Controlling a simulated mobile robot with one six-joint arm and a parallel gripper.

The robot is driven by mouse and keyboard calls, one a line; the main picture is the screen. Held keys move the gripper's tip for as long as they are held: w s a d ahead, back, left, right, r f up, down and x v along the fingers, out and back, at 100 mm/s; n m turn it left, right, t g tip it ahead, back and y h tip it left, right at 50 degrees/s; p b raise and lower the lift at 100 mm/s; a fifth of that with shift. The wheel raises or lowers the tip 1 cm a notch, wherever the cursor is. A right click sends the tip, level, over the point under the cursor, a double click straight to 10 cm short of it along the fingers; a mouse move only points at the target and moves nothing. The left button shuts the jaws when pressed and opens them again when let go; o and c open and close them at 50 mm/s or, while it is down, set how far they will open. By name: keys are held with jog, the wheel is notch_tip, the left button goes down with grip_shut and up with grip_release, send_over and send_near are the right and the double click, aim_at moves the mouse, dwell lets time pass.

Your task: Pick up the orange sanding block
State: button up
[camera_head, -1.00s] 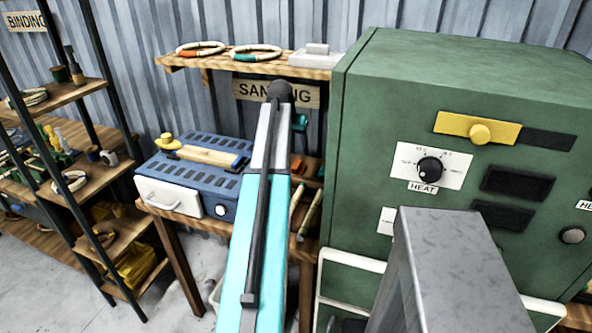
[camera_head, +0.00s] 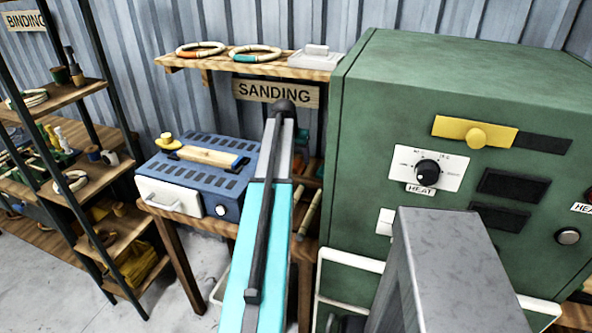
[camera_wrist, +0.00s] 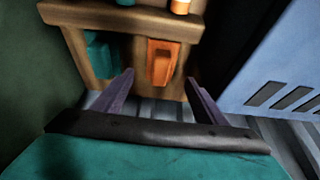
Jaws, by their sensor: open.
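The orange sanding block (camera_wrist: 161,62) sits in a slot of a small wooden rack (camera_wrist: 115,17) in the wrist view. A teal block (camera_wrist: 101,55) is in the slot to its left. My gripper (camera_wrist: 160,77) is open, its two dark fingers pointing toward the rack on either side of the orange block. The block lies between and beyond the fingertips, and I see no contact. In the head view my arm hides the gripper and most of that rack.
A blue slotted machine (camera_head: 195,175) stands on the bench left of my arm; its side shows at right in the wrist view (camera_wrist: 285,75). The large green heat cabinet (camera_head: 400,110) is close on the right. A wooden shelf (camera_head: 220,65) with rings is above.

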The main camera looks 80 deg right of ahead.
aim_at(296, 163)
jog(key=shift+f, duration=0.15)
jog(key=shift+p+x, duration=1.05)
jog(key=shift+x, duration=1.45)
jog(key=c, duration=1.2)
jog(key=shift+r+b, duration=1)
jog(key=shift+r, duration=2.2)
jog(key=shift+a+r, duration=0.15)
jog(key=shift+r, duration=0.2)
jog(key=w+a+b, duration=0.1)
jog(key=a, duration=0.4)
jog(key=w+a+b, duration=0.1)
jog(key=a+b, duration=0.1)
jog(key=a, duration=0.4)
jog(key=w+a+b, duration=0.1)
jog(key=a, duration=0.5)
jog(key=shift+w+a, duration=0.2)
jog(key=shift+a, duration=0.05)
